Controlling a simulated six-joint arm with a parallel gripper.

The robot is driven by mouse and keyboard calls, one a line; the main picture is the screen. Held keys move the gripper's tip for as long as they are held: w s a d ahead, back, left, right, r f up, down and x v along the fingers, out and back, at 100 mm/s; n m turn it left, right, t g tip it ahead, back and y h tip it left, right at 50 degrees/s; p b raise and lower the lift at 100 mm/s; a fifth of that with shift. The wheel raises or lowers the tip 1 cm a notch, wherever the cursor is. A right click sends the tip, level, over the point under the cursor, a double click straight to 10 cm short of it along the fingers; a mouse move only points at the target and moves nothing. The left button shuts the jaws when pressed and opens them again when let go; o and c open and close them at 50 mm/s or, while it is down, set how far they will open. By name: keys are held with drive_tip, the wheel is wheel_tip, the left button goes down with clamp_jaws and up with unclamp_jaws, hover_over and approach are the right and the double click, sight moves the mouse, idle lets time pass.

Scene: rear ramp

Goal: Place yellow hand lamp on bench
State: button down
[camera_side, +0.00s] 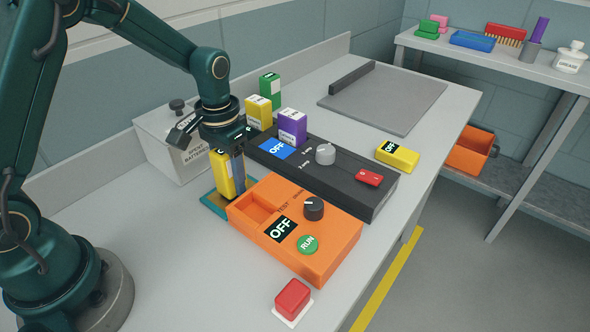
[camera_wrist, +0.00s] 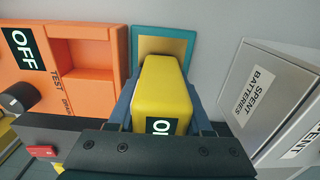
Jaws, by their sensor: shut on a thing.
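My gripper (camera_side: 230,165) points down and is shut on a yellow hand lamp (camera_side: 223,178) with a black label. In the wrist view the lamp (camera_wrist: 165,90) sits between both fingers, its label partly cut off by my gripper. The lamp is upright over or beside a teal-edged square pad (camera_side: 213,204), left of the orange test box. I cannot tell whether it touches the pad. A second yellow lamp-like block (camera_side: 397,155), marked OFF, lies on the grey bench (camera_side: 190,275) at the right.
The orange test box (camera_side: 325,240) and black charger (camera_side: 380,196) stand right of my gripper. A grey spent-batteries box (camera_side: 168,140) is behind. Yellow (camera_side: 259,112), green (camera_side: 270,90) and purple (camera_side: 292,126) blocks stand near the charger. A red button (camera_side: 292,300) is in front; the bench's front left is clear.

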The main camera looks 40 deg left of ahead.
drive_tip(key=shift+f, duration=0.15)
drive_tip(key=shift+f, duration=0.1)
drive_tip(key=shift+c, duration=1.6)
unclamp_jaws()
wheel_tip(320, 180, up, 12)
drive_tip(key=shift+r, duration=0.15)
drive_tip(key=s+d+r+t, duration=0.1)
drive_tip(key=s+t, duration=0.1)
drive_tip(key=s, duration=0.5)
drive_tip(key=s+d+r+t, duration=0.1)
drive_tip(key=s+d+t, duration=0.1)
drive_tip(key=s, duration=0.5)
drive_tip(key=shift+d+t, duration=0.3)
drive_tip(key=shift+t, duration=0.5)
